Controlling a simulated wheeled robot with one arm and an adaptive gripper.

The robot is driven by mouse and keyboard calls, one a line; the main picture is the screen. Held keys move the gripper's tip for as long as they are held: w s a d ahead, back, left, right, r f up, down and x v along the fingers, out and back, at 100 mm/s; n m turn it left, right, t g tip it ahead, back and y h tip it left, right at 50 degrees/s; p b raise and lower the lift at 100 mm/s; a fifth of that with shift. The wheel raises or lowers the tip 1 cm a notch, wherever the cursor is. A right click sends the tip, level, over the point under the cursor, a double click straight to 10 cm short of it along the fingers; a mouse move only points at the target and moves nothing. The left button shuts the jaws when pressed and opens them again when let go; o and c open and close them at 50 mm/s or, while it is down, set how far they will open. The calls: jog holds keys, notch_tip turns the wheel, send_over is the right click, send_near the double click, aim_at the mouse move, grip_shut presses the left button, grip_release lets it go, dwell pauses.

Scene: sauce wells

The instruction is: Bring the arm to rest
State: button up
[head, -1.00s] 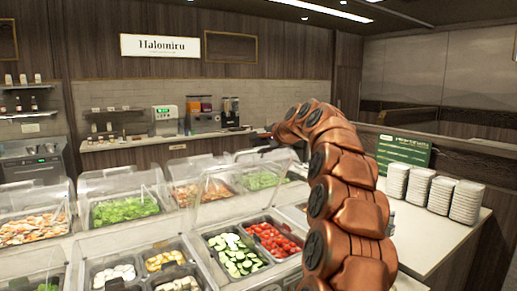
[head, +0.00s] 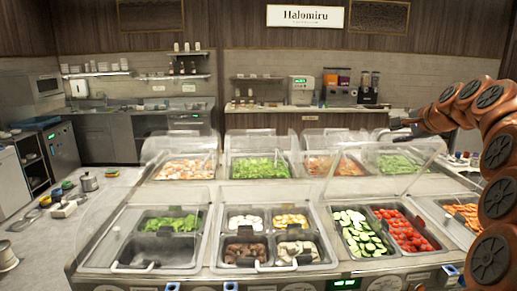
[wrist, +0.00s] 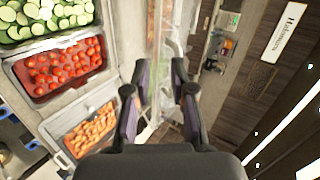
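My copper-coloured arm (head: 497,150) rises at the right edge of the head view and bends over to the left at its top. My gripper (head: 392,134) is at the end of it, small and dark, raised above the right part of the food counter. In the wrist view my gripper (wrist: 160,78) shows two dark fingers with purple inner pads. They stand apart, with nothing between them. The wrist view is tilted sideways, with food pans to the left of the fingers.
The food counter (head: 75,268) holds pans of cucumber (head: 365,237), tomatoes (head: 405,232) and carrots (head: 467,213), under clear guards. A back counter (head: 300,109) carries machines.

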jog(key=s+a+f+n+g+y, duration=0.1)
jog(key=s+a+f+n+g, duration=0.15)
jog(key=s+a+f, duration=0.45)
jog(key=s+a+f+n+g, duration=0.2)
jog(key=s+a+f+n, duration=0.3)
jog(key=a, duration=0.4)
jog(key=s+a+f+n+g+y, duration=0.1)
jog(key=s+a+f+n+g, duration=0.2)
jog(key=s+a, duration=0.45)
jog(key=s+f+n+g+h, duration=0.1)
jog(key=s+f, duration=0.4)
jog(key=s, duration=0.5)
jog(key=s+a+f+n+g+h+b, duration=0.1)
jog(key=s+f+n+g, duration=0.2)
jog(key=s+f, duration=0.3)
jog(key=s+a+f+n+g, duration=0.1)
jog(key=s+f, duration=0.5)
jog(key=s, duration=0.8)
jog(key=shift+a+n+g+h+b, duration=0.25)
jog(key=shift+n+g+h+b, duration=0.1)
jog(key=shift+n+g+h, duration=0.1)
jog(key=shift+s, duration=0.1)
